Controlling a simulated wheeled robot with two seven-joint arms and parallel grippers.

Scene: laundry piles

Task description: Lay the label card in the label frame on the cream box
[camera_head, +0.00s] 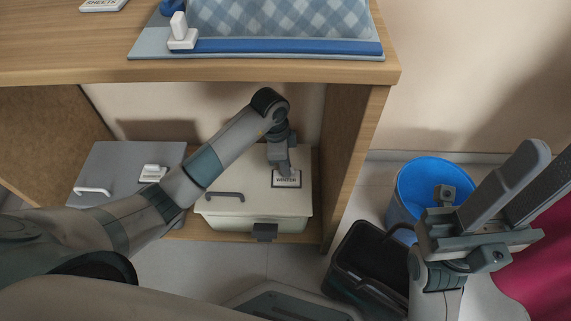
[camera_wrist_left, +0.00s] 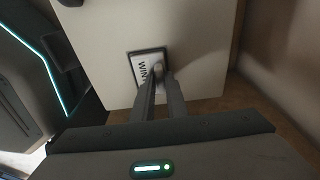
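The cream box (camera_head: 235,205) stands on the low shelf, with a dark label frame (camera_head: 274,185) on its lid. The white label card (camera_head: 289,182), reading "WINTER", lies within the frame's outline; whether it rests flat or hovers slightly is hard to tell. In the left wrist view, the card (camera_wrist_left: 140,72) sits inside the dark frame (camera_wrist_left: 148,50). My left gripper (camera_head: 283,170) points down over the card, its fingers (camera_wrist_left: 160,78) closed around the card's small grip knob (camera_wrist_left: 157,70). My right gripper (camera_head: 550,155) is open and empty at the right.
The wooden tabletop (camera_head: 330,72) overhangs the shelf, with a side panel (camera_head: 350,150) close on the right. A blue bin (camera_head: 415,180) and black basket (camera_head: 360,260) stand on the floor.

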